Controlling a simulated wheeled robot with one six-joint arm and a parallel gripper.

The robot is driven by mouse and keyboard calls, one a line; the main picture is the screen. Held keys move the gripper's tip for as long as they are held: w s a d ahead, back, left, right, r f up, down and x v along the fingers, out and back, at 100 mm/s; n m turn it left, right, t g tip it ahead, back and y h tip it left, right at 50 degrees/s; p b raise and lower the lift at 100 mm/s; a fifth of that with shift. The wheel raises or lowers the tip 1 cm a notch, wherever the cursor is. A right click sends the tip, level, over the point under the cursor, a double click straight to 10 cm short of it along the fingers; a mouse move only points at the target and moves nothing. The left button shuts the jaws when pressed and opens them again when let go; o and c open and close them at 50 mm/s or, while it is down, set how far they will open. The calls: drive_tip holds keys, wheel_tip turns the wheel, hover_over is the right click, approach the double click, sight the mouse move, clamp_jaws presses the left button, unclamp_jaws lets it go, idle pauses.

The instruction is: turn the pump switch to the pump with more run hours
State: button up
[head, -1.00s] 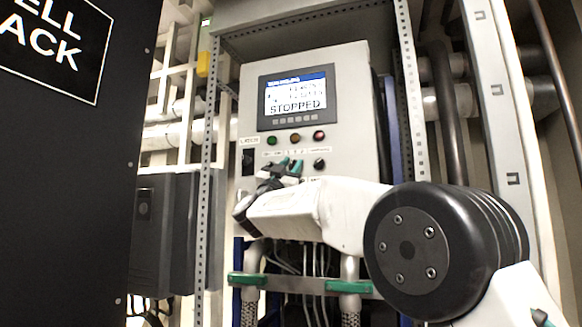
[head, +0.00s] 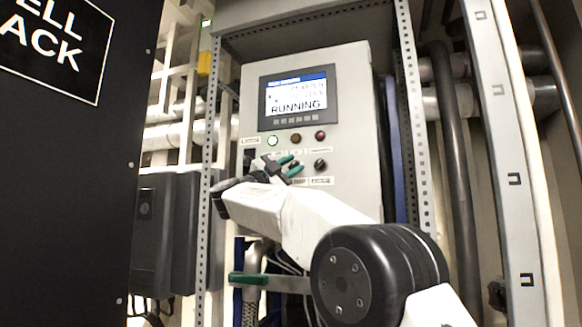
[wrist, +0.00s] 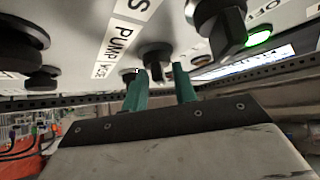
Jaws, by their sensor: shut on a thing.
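The grey control panel (head: 353,120) stands upright in the rack in the head view. Its screen (head: 293,96) reads RUNNING; the small number lines above are too blurred to read. My gripper (head: 287,166) is at the middle of the lower row of controls and covers the switch there. In the wrist view the teal fingers (wrist: 162,88) are either side of a black knob, the pump switch (wrist: 155,53), and shut on it. A label reading PUMP (wrist: 125,32) is beside it. The switch's pointing direction cannot be told.
A lit green lamp (head: 272,141), an amber lamp (head: 296,139) and a red lamp (head: 320,136) sit under the screen. A black knob (head: 320,165) is right of my gripper. A dark cabinet (head: 70,190) fills the left. Rack posts (head: 413,120) flank the panel.

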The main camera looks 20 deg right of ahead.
idle(0.3)
drive_tip(key=o, duration=0.6)
drive_tip(key=shift+a, duration=0.1)
drive_tip(key=v, duration=0.7)
drive_tip(key=shift+s+a+f, duration=0.1)
drive_tip(key=shift+a+f, duration=0.05)
drive_tip(key=shift+a, duration=0.15)
